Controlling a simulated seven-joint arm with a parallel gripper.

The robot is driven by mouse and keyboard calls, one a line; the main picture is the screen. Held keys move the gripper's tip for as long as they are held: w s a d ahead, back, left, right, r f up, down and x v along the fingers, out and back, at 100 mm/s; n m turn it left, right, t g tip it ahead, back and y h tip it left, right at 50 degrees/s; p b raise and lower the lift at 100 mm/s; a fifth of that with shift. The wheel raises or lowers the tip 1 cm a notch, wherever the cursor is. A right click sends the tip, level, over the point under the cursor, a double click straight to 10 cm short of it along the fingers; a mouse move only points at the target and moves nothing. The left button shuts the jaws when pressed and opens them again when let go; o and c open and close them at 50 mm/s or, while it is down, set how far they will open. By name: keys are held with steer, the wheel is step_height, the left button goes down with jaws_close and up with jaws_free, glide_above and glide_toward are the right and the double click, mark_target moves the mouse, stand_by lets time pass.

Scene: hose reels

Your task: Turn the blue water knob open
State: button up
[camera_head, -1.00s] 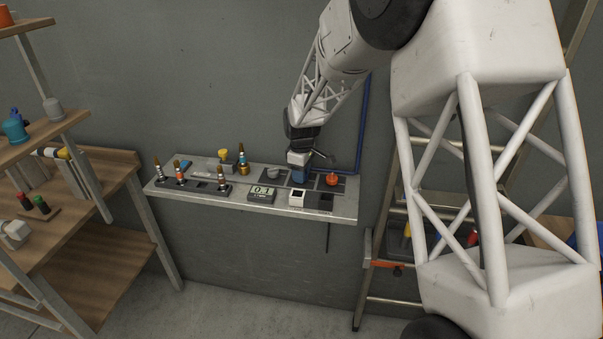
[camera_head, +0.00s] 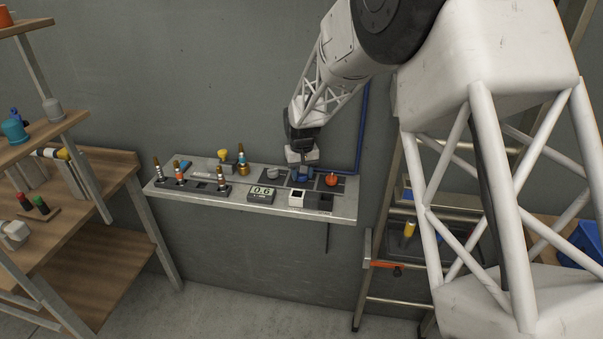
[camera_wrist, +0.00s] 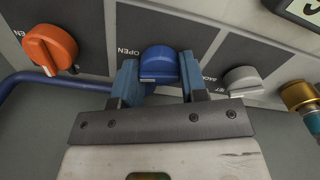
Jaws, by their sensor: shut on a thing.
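The blue water knob (camera_wrist: 159,66) sits on a dark panel marked OPEN, in the middle of the wrist view. My gripper (camera_wrist: 160,82) has one blue finger on each side of the knob and is shut on it. In the head view my gripper (camera_head: 303,164) reaches down to the wall shelf (camera_head: 235,205), and the blue knob (camera_head: 305,174) shows only partly beneath it. The display (camera_head: 262,192) on the shelf appears to read 0.6.
An orange knob (camera_wrist: 50,47) is left of the blue one in the wrist view, and a grey knob (camera_wrist: 243,81) is right of it. A blue pipe (camera_head: 360,130) runs down the wall. Several nozzles, one of them brass (camera_head: 242,163), stand on the shelf's left.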

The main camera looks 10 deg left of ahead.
steer(key=shift+m, duration=1.3)
steer(key=o, duration=0.9)
steer(key=shift+r, duration=3.95)
